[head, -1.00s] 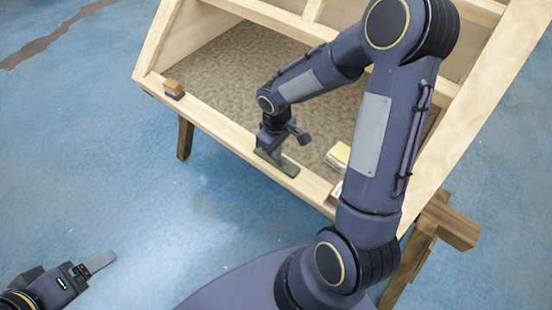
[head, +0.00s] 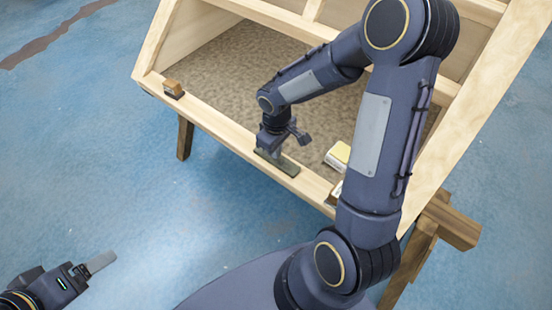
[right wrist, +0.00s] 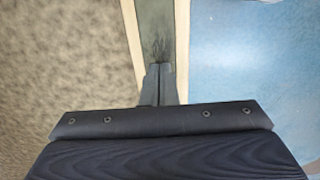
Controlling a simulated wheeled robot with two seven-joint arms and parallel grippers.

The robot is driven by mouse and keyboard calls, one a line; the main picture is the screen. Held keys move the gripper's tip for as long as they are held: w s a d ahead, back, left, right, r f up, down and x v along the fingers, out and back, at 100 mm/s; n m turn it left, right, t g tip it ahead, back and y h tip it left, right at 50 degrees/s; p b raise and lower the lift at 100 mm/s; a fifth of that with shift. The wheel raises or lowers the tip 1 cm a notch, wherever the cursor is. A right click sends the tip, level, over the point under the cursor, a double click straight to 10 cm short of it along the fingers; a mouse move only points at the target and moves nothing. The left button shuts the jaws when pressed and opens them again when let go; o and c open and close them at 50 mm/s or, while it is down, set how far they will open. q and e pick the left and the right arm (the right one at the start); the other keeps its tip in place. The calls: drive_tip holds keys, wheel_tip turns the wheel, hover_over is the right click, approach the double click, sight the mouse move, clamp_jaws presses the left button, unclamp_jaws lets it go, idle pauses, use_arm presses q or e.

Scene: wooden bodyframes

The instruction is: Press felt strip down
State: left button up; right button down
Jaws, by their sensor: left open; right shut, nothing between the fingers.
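The dark green-grey felt strip (head: 284,166) lies flat along the front rail (head: 222,133) of the wooden frame. It also shows in the right wrist view (right wrist: 156,35), running lengthwise on the pale rail. My right gripper (head: 270,150) is shut and empty, with its fingertips down at the strip. In the right wrist view the closed fingertips (right wrist: 159,70) are over the strip, and a darker mark shows just ahead of them. Whether they press on it is hard to tell. My left gripper (head: 100,262) is open and empty, low at the left over the blue floor.
A small brown-topped block (head: 173,88) stands on the rail's left end. A yellow-topped item (head: 338,155) lies inside the frame, right of the strip. Textured brown lining (head: 240,70) covers the frame's inside. My right arm hides part of the frame's right side.

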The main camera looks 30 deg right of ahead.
drive_tip(key=shift+f+b, duration=0.55)
drive_tip(key=shift+f, duration=0.15)
drive_tip(key=shift+r, duration=0.1)
idle(0.7)
drive_tip(key=shift+r+p, duration=2.8)
drive_tip(key=shift+r, duration=0.7)
wheel_tip(320, 180, up, 7)
drive_tip(key=m+t, duration=0.1)
drive_tip(key=m, duration=0.1)
hover_over(283, 166)
drive_tip(key=s+a+r+m+t+y, duration=0.2)
drive_tip(key=s+r, duration=0.3)
drive_tip(key=s, duration=0.2)
drive_tip(key=s+a+r+m+t+y+p, duration=0.1)
drive_tip(key=s+a+r+m+t, duration=0.1)
drive_tip(key=s+r, duration=0.3)
drive_tip(key=shift+s+a+r+t+y, duration=0.3)
drive_tip(key=shift+s+y, duration=0.1)
drive_tip(key=shift+s, duration=0.5)
